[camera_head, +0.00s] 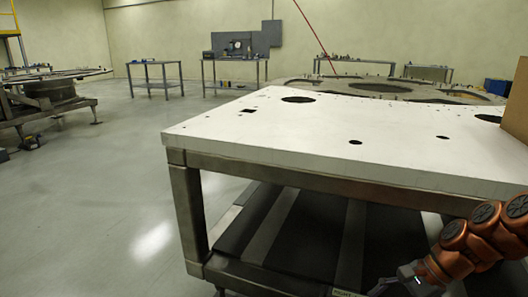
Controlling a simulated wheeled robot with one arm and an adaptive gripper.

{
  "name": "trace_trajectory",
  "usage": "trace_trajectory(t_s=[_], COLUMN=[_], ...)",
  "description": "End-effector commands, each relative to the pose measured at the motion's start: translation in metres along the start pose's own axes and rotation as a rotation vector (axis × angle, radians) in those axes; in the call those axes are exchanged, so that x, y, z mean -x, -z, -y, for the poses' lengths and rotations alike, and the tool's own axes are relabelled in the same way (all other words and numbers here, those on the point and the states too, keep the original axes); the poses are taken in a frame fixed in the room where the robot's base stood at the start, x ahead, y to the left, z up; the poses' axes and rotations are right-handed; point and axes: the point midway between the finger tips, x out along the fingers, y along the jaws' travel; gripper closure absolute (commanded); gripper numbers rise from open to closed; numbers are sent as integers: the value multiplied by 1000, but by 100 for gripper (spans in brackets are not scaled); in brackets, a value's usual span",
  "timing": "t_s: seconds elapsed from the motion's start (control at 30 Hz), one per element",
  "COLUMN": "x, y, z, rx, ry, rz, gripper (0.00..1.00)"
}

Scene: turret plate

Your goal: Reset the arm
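My orange arm (470,243) shows at the lower right, folded low beside the front of the white-topped table. Its upper links are cut off by the right edge of the picture. My gripper (385,287) is grey and dark, at the bottom edge, below the level of the tabletop and in front of the table's lower shelf. It is small and partly cut off, so I cannot see whether its fingers are apart. I see nothing clearly held in it.
The white tabletop (300,125) has several dark holes. A brown box (516,105) stands at its right edge. A large round plate (400,86) lies behind. Workbenches (155,76) stand along the back wall. The grey floor (90,190) at left is open.

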Motion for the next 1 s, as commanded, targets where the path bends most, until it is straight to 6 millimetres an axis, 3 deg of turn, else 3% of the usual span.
trace_trajectory(t_s=[0.03,0.1,0.4,0.7,1.0], x=[18,28,69,117,172], y=[-28,-55,-152,-228,-282], z=[4,5,-8,-36,-71], rx=[65,150,484,773,1016], ry=[-30,-68,-236,-397,-546], rz=[-15,-31,-94,-147,-192], gripper=[30,30,30,30,30])
